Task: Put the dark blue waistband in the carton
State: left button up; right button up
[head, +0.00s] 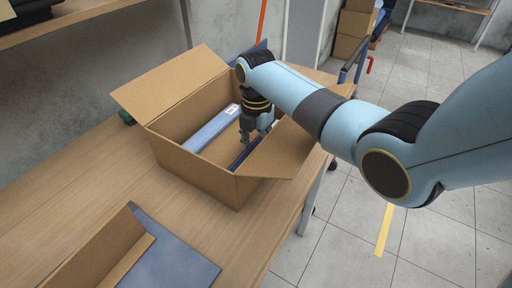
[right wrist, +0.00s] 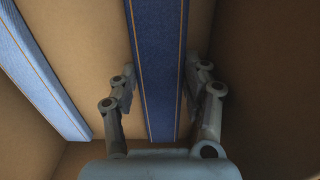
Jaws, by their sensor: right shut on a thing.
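The open carton (head: 195,168) stands on the wooden bench with flaps folded out. My right gripper (head: 246,138) reaches down inside it. The dark blue waistband (head: 238,159), a long strip with orange stitching lines, is low in the carton near its right wall. In the right wrist view the waistband (right wrist: 157,40) runs between the two fingers of my right gripper (right wrist: 163,88), which is shut on it. Whether the waistband touches the carton floor is hard to tell. My left gripper is not in view.
A lighter blue strip with a white label (head: 208,130) lies inside the carton on the left; it also shows in the right wrist view (right wrist: 38,75). Another cardboard piece (head: 105,250) and a flat blue-grey panel (head: 170,262) are at the bench front.

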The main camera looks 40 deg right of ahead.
jog(key=shift+f, duration=0.1)
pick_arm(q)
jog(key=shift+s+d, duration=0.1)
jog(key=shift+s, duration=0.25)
pick_arm(e)
jog(key=o, duration=0.9)
notch_tip(320, 180, up, 12)
jog(key=shift+r, duration=0.1)
